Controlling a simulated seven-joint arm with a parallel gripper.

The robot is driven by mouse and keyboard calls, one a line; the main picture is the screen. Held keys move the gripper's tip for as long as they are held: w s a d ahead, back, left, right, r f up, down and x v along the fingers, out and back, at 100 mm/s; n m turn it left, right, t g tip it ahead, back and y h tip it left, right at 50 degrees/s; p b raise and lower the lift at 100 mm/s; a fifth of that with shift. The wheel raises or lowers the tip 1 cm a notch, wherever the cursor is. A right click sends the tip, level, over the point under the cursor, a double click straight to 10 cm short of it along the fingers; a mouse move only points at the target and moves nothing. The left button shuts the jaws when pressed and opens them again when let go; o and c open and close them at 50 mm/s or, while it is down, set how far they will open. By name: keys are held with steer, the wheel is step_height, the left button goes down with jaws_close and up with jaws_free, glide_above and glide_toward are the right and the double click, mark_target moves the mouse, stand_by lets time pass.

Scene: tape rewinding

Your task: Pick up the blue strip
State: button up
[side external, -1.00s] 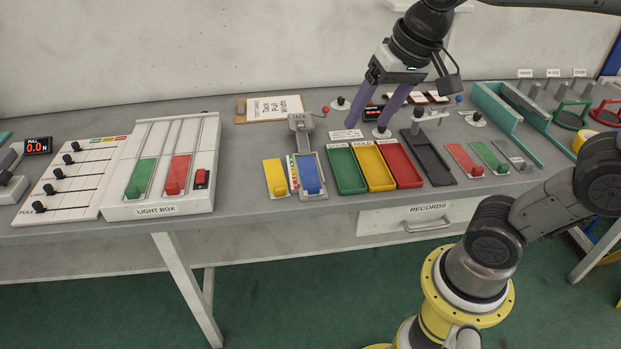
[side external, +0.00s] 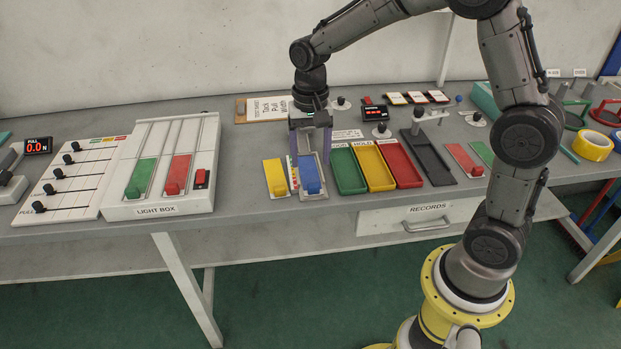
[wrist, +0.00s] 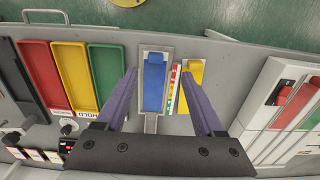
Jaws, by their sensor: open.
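The blue strip (side external: 311,178) lies on a grey tray-like holder near the front edge of the bench. It has a raised blue block at its front end. In the wrist view the blue strip (wrist: 154,88) lies between the fingers, nearer the left one. My gripper (side external: 310,160) is open and points down over the rear part of the holder. The wrist view shows both purple fingers of my gripper (wrist: 160,75) apart with nothing held. The rear of the holder is partly hidden behind my gripper in the side view. How high the fingertips are is hard to tell.
A yellow strip (side external: 275,178) and a narrow coloured scale (wrist: 175,88) lie close beside the holder. Green (side external: 347,172), yellow (side external: 374,170) and red (side external: 400,165) trays stand on its other side. The light box (side external: 165,168) is farther left.

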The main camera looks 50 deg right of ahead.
mark_target(314, 186)
step_height(314, 186, down, 3)
steer(key=shift+r, duration=0.1)
steer(key=shift+s+d+f, duration=0.1)
steer(key=shift+d+f, duration=0.05)
steer(key=shift+f, duration=1.2)
steer(key=shift+s+d+f, duration=0.1)
steer(key=shift+d+f, duration=0.05)
steer(key=shift+f, duration=1.15)
steer(key=shift+c, duration=0.2)
jaws_close()
